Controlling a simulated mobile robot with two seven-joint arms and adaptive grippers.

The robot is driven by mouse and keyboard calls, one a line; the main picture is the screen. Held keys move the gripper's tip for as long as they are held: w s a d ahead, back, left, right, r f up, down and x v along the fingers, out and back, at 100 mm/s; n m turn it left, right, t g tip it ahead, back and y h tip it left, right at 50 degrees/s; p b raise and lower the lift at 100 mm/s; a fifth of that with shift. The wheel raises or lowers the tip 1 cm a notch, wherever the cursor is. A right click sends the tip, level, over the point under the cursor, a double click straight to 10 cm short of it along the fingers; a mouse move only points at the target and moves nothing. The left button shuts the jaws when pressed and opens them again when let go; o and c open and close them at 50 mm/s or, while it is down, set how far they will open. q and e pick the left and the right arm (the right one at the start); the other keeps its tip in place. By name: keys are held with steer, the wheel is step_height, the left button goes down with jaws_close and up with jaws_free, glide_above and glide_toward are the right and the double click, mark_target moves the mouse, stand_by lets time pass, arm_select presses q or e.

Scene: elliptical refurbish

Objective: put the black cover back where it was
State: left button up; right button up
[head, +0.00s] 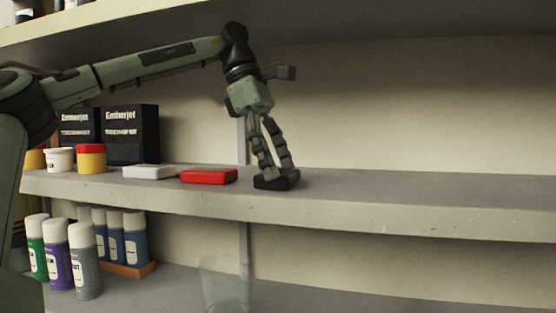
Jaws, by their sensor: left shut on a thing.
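The black cover (268,184) is a small flat dark piece at the front of the middle shelf (400,205). My left gripper (276,174) points down from above and is shut on the black cover. The cover is at the shelf surface, just right of a red flat box; I cannot tell whether it rests fully on the shelf. My right gripper is not in view.
Left of the cover are the red flat box (209,177), a white flat box (148,172), small jars (91,160) and black Emberjet boxes (131,135). Spray cans (84,262) stand on the shelf below. The middle shelf is clear to the right.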

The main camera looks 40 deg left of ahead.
mark_target(281, 171)
arm_select(q)
steer(key=o, duration=1.5)
steer(key=shift+f, duration=0.1)
steer(key=shift+c, duration=0.2)
steer(key=v, duration=0.3)
steer(key=s+a, duration=0.1)
steer(key=a, duration=0.2)
steer(key=s+a, duration=0.2)
steer(key=a, duration=0.1)
steer(key=s+a, duration=0.2)
steer(key=a, duration=0.1)
steer(key=shift+s+a, duration=0.4)
steer(key=shift+a, duration=0.3)
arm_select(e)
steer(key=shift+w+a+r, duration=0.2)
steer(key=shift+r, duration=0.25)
